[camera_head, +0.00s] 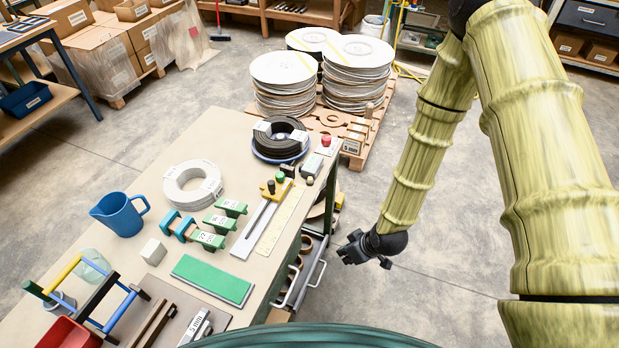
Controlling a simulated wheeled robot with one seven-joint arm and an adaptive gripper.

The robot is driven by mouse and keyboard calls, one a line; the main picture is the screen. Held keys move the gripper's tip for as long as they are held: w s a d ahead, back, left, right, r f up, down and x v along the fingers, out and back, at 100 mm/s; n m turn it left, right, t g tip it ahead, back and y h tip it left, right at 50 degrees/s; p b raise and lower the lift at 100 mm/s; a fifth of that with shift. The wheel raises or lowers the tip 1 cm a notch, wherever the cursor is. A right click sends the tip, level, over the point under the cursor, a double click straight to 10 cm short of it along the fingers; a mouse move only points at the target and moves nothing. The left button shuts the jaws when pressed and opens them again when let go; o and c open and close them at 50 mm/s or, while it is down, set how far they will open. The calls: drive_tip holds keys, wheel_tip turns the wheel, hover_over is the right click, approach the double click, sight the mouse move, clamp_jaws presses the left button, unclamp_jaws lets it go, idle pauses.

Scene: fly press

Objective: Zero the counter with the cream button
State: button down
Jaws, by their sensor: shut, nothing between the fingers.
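A small grey box (312,164), which looks like the counter, sits near the right edge of the workbench's far end. A small cream button (309,181) shows at its near end, and a red button (326,141) at its far end. Any digits on the box are too small to read. My gripper (352,251) is shut and empty. It hangs beyond the bench's right edge, over the floor, nearer to me than the box and apart from everything on the bench.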

drive_tip(key=w+a+r+n+t+y, duration=0.1)
drive_tip(key=w+a+r+n, duration=0.2)
drive_tip(key=w+r, duration=0.3)
drive_tip(key=w+a+r+n+t+y, duration=0.1)
drive_tip(key=w+a+r+n, duration=0.25)
drive_tip(key=w, duration=0.35)
wheel_tip(320, 180, up, 11)
drive_tip(key=n+y, duration=0.1)
drive_tip(key=n, duration=0.4)
hover_over(310, 180)
drive_tip(key=shift+a+f+m+t, duration=0.1)
drive_tip(key=shift+a+m+t, duration=0.2)
drive_tip(key=shift+t, duration=0.1)
drive_tip(key=shift+f, duration=0.15)
drive_tip(key=shift+f+b, duration=2.55)
drive_tip(key=shift+f, duration=1.7)
drive_tip(key=shift+f, duration=0.1)
drive_tip(key=shift+f, duration=0.35)
drive_tip(key=shift+s, duration=0.1)
